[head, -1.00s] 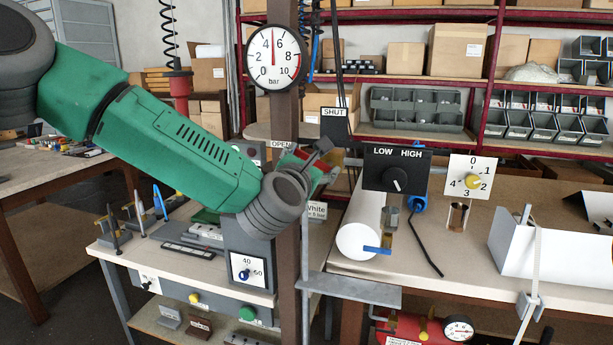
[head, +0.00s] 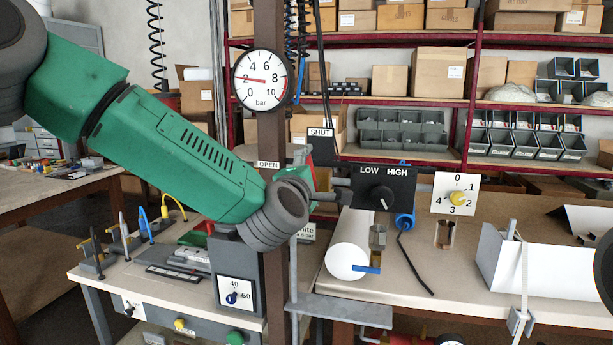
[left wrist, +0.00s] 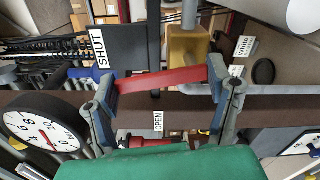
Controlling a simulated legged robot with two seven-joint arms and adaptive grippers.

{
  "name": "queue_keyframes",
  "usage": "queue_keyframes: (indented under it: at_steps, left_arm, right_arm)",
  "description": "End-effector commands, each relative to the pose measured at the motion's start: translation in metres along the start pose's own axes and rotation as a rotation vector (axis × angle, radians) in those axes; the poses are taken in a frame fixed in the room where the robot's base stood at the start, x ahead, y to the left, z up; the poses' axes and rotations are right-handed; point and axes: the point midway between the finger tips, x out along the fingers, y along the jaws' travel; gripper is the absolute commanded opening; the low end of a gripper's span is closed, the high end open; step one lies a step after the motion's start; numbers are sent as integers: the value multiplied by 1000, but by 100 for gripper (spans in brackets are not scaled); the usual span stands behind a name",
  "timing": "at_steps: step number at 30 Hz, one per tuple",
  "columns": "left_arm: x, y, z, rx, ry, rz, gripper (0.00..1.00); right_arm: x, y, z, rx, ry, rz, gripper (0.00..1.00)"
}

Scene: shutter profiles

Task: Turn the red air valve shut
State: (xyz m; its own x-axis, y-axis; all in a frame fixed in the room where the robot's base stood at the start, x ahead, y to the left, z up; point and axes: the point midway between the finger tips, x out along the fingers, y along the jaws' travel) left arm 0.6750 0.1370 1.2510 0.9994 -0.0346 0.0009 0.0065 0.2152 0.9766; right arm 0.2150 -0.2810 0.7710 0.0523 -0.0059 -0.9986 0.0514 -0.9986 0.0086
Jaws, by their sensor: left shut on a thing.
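The red valve lever (left wrist: 160,80) lies between the two fingers of my left gripper (left wrist: 163,88) in the left wrist view, and they are shut on it. The brass valve body (left wrist: 188,45) shows just beyond the lever. In the head view my left gripper (head: 308,178) is at the brown post, mostly behind my wrist, and only a bit of red shows there. A SHUT label (head: 320,133) is above right of it and an OPEN label (head: 269,165) to its left. The gauge (head: 263,79) needle points near 2 bar. My right gripper is not in view.
The brown post (head: 270,130) stands close to my left wrist. A black LOW/HIGH switch box (head: 383,187) and a white dial plate (head: 455,194) are to the right. A white roll (head: 348,250) lies on the bench below. Shelves with boxes and bins fill the back.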

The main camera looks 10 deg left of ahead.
Motion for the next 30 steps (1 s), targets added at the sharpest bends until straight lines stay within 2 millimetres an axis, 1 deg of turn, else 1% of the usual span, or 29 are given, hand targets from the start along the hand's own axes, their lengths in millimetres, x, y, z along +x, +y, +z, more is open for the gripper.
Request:
queue_keyframes:
  at_steps: [6, 12, 29, 30]
  left_arm:
    - [1, 0, 4, 132, 0, 2, 22]
    - [1, -2, 6, 202, 1, 1, 22]
    - [1, -3, 7, 234, 1, -2, 22]
    - [1, -3, 7, 234, 1, -3, 77]
  right_arm:
    - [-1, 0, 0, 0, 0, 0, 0]
    - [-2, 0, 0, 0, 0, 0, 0]
    - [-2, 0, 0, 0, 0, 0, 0]
    - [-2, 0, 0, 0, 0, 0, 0]
